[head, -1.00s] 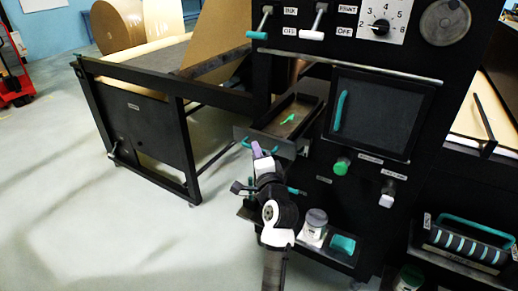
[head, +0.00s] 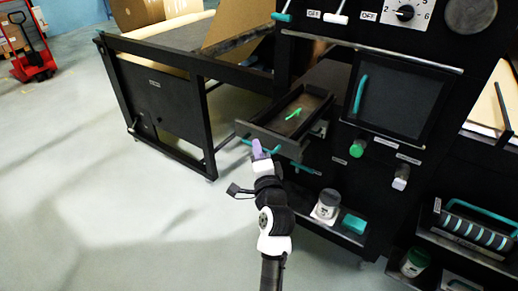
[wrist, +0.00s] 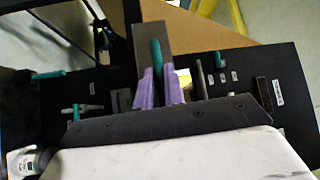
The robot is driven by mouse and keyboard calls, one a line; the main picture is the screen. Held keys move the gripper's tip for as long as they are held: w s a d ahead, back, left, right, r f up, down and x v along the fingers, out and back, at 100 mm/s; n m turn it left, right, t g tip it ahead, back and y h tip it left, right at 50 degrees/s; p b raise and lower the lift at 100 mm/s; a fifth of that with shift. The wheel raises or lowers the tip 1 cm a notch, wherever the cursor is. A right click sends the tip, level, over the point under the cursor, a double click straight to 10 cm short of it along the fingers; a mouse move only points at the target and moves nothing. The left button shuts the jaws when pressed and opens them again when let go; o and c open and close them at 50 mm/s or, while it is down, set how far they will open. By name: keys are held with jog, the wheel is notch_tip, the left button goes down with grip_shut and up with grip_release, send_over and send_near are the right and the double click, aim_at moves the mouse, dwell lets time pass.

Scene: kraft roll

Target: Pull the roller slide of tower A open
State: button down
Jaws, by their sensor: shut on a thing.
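The roller slide is a dark drawer-like tray (head: 318,101) standing out from the black tower, with a small green piece (head: 293,113) lying in it. Its front carries a teal bar handle (head: 273,150). My gripper (head: 259,150) is at that handle, with purple fingers shut on it. In the wrist view the teal handle (wrist: 156,55) runs between the two purple fingers of my gripper (wrist: 159,86). The handle's ends are partly hidden by the fingers in the head view.
A black door (head: 397,98) with a teal handle is right of the slide. A black-framed table (head: 175,100) stands left. Pale floor in front is clear.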

jog(key=c, duration=1.5)
grip_release()
jog(key=shift+s, duration=0.1)
jog(key=b+v, duration=0.2)
jog(key=v, duration=0.5)
jog(key=shift+s+b, duration=0.2)
jog(key=shift+b, duration=0.15)
